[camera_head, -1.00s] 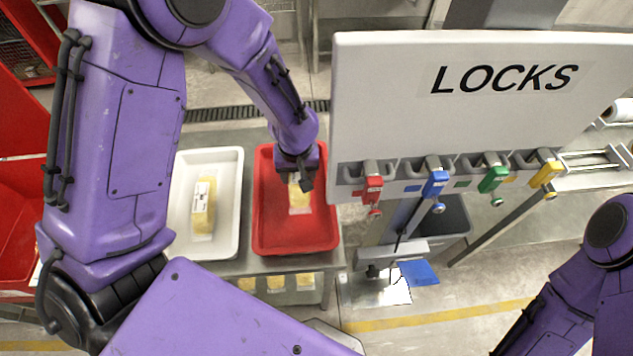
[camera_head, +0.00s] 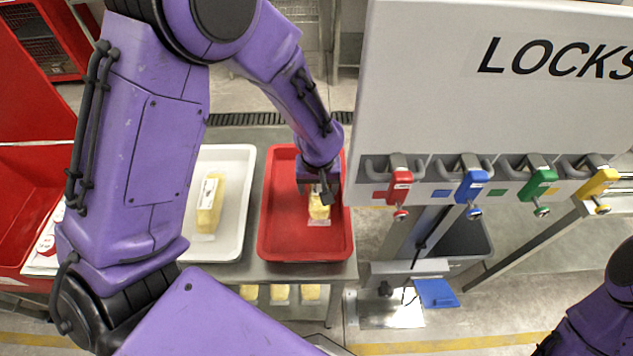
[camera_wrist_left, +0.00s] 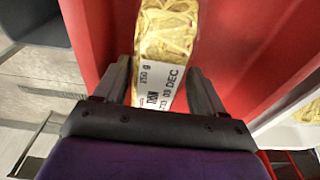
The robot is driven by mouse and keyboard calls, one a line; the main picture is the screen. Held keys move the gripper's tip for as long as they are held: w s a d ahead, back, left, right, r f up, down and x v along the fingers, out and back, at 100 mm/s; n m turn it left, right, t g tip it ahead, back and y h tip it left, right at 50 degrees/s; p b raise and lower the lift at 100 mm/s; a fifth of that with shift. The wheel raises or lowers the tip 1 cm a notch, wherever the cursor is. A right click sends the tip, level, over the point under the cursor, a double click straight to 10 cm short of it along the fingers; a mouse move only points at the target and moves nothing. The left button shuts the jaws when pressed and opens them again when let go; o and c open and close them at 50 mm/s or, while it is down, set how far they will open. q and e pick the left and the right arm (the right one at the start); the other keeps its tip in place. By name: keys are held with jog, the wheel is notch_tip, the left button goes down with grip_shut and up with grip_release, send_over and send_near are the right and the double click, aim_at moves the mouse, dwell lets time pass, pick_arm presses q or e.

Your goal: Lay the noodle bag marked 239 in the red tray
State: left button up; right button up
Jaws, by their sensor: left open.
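A yellow noodle bag (camera_head: 319,208) lies in the red tray (camera_head: 285,246), towards its right side. My left gripper (camera_head: 318,195) is right over it. In the left wrist view the bag (camera_wrist_left: 166,38) has a white label reading "250 g" and "03 DEC"; its run number is partly hidden and I cannot read it fully. The open fingers of my left gripper (camera_wrist_left: 158,70) stand on either side of the label end. I cannot tell whether either finger touches the bag. My right arm shows at the lower right, with its gripper out of view.
A white tray (camera_head: 232,240) with another noodle bag (camera_head: 210,195) stands left of the red one. Several bags lie lower, under the table edge. The "LOCKS" board (camera_head: 490,100) with red, blue, green and yellow padlocks rises close on the right.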

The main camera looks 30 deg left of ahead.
aim_at(317, 189)
pick_arm(q)
notch_tip(317, 189, up, 12)
jog(key=s, duration=0.1)
jog(key=shift+d, duration=0.4)
jog(key=shift+s+f, duration=0.2)
